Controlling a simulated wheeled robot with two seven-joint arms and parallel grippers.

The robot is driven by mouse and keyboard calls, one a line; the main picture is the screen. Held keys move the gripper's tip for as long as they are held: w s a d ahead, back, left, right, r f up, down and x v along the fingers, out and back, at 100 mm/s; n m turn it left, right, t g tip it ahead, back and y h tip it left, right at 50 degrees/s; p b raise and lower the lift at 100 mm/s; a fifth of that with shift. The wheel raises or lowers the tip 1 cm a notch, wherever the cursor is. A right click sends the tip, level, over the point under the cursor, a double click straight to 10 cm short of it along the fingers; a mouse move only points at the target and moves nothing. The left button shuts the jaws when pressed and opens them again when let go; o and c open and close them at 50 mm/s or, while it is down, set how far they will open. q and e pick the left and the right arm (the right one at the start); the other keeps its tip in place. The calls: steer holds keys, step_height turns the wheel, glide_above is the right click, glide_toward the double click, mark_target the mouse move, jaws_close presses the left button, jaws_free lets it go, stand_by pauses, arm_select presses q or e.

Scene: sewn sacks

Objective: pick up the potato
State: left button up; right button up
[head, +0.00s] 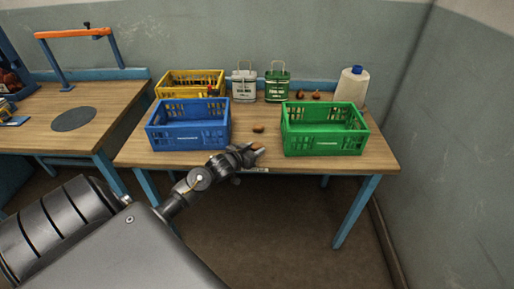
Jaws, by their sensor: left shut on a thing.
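My left gripper (252,151) reaches over the table's front edge, between the blue and green crates. It is shut on a small light-brown potato (258,146), mostly hidden by the fingers. Another small brown potato-like item (258,128) lies on the table just beyond the gripper, apart from it. My right gripper is not in view.
A blue crate (188,138) stands left and a green crate (322,143) right on the wooden table (245,114). Behind are a yellow crate (163,91), two tins (244,88), several small brown items (316,95) and a white jug (352,87). A wall bounds the right.

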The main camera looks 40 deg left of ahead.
arm_select(q)
steer(key=shift+r, duration=0.15)
steer(key=shift+r, duration=0.3)
step_height(320, 180, up, 3)
steer(key=shift+f, duration=0.2)
steer(key=s+d+r, duration=0.1)
steer(key=s+r, duration=0.8)
steer(key=s, duration=0.4)
steer(key=shift+s+r+p, duration=0.2)
steer(key=shift+s+p, duration=0.1)
steer(key=shift+p, duration=0.15)
steer(key=shift+s+d+r, duration=0.1)
steer(key=shift+s, duration=0.1)
steer(key=shift+c, duration=0.5)
